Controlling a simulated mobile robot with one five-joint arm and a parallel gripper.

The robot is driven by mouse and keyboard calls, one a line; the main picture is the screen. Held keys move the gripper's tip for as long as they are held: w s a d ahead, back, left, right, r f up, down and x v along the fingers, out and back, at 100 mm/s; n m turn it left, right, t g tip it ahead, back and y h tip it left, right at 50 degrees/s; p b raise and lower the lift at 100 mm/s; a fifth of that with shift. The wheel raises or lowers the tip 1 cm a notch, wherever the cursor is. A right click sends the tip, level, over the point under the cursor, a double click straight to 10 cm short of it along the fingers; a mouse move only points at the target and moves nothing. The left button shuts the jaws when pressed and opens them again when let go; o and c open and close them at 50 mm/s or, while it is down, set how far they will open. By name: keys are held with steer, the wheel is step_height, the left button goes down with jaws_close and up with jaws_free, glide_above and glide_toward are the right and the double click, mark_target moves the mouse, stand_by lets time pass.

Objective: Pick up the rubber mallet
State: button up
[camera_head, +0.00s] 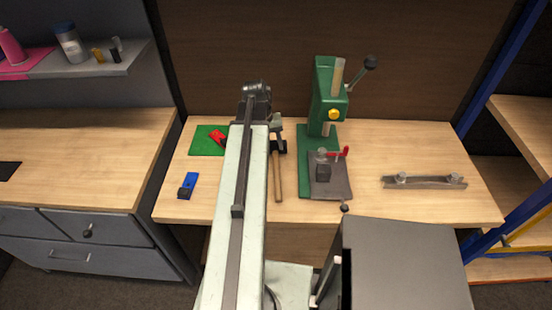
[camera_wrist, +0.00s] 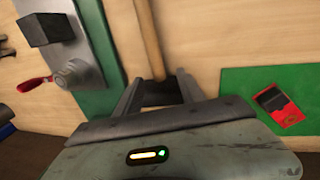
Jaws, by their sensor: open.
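The rubber mallet lies on the wooden workbench, its wooden handle (camera_head: 277,180) pointing toward me. The handle (camera_wrist: 145,40) runs down from the top edge in the wrist view to between my fingers. A dark block at its far end looks like the mallet's head; it is partly hidden by my gripper. My gripper (camera_wrist: 160,88) is open, with one finger on either side of the handle's head end. I cannot tell whether the fingers touch it. In the head view my arm hides part of the bench left of the mallet.
A green press (camera_head: 325,95) with a grey plate and red-handled clamp (camera_head: 323,170) stands close right of the mallet. A green mat (camera_head: 203,141) with a red item (camera_head: 217,137) lies left. A blue item (camera_head: 188,187) and a metal bar (camera_head: 425,182) lie farther out.

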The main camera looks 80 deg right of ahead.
mark_target(275, 154)
steer(key=f+b, duration=0.2)
steer(key=s+f+b, duration=0.1)
steer(key=f+b, duration=0.1)
steer(key=f, duration=0.1)
steer(key=shift+d, duration=0.1)
steer(key=shift+r, duration=0.25)
jaws_close()
stand_by(0.9)
